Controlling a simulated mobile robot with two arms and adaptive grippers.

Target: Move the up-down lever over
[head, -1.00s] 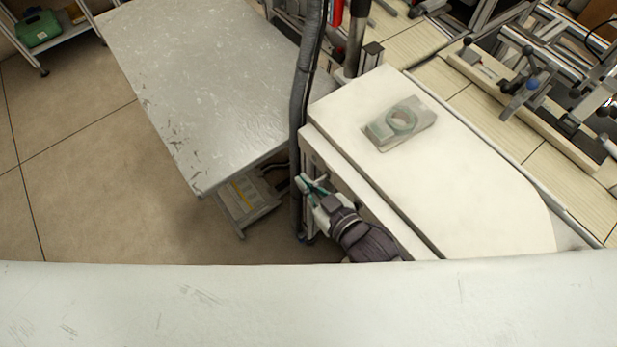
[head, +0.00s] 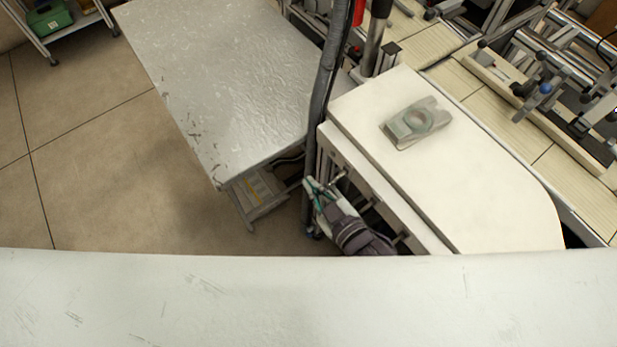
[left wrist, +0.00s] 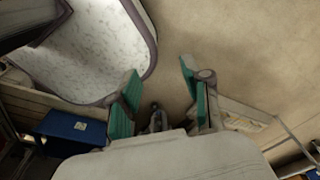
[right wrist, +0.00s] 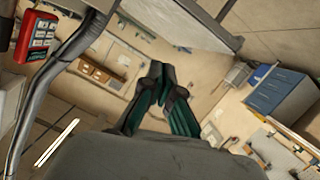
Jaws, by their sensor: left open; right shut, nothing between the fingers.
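My right gripper (head: 311,187) is in the head view beside the front side of a white-topped cabinet (head: 470,170), a little below its top. Its green-padded fingers are shut and empty. A short pale rod (head: 340,175) sticks out from the cabinet side close to these fingers. It may be the up-down lever, but it is too small to be sure. In the right wrist view, the shut fingertips (right wrist: 162,80) have nothing between them, and no lever is clear there. My left gripper (left wrist: 158,90) is open and empty in the left wrist view.
A thick grey hose (head: 325,85) hangs just behind the right gripper. A grey metal table (head: 220,80) stands to the left. A red button box (right wrist: 37,35) shows in the right wrist view.

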